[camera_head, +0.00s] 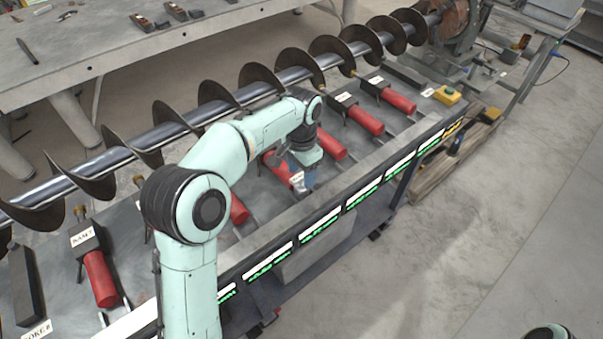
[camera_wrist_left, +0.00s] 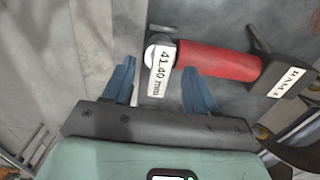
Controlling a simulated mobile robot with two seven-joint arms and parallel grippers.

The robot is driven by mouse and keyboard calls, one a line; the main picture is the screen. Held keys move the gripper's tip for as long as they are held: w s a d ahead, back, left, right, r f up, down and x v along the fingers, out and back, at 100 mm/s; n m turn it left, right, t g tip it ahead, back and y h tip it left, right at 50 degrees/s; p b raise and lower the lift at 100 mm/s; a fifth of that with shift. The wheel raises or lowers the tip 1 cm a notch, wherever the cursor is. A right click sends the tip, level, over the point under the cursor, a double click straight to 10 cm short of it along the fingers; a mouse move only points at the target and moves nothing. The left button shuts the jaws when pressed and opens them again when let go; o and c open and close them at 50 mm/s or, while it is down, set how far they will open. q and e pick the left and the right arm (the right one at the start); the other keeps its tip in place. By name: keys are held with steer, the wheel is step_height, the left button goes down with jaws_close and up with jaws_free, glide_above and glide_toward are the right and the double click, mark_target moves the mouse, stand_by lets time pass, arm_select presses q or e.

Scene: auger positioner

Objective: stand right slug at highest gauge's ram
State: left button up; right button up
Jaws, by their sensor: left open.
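My left gripper (camera_head: 308,182) is open over the front part of the auger bench. In the left wrist view its two blue fingers (camera_wrist_left: 160,92) stand apart, with a white tag reading 41.40 mm (camera_wrist_left: 161,78) between and just beyond them. The tag is at a small grey round-ended piece (camera_wrist_left: 160,42), perhaps a slug, beside the end of a red ram (camera_wrist_left: 218,60). That ram's block carries a RAM label (camera_wrist_left: 288,83) whose number is unclear. Several other red rams, such as one at the left (camera_head: 100,278), line the bench. Gauge readouts (camera_head: 320,232) along the front rail are too small to read.
The long auger (camera_head: 210,108) runs diagonally behind the rams. A yellow button box (camera_head: 447,95) sits at the bench's right end. A grey side table (camera_head: 120,48) with tools stands behind. Part of my right arm shows at bottom right.

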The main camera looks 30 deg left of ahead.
arm_select(q)
step_height(320, 180, up, 18)
steer(key=p, duration=0.5)
steer(key=shift+p, duration=0.35)
arm_select(e)
steer(key=w+r+t, duration=0.1)
steer(key=w+r, duration=0.6)
steer(key=shift+r, duration=0.35)
arm_select(q)
steer(key=shift+f, duration=0.1)
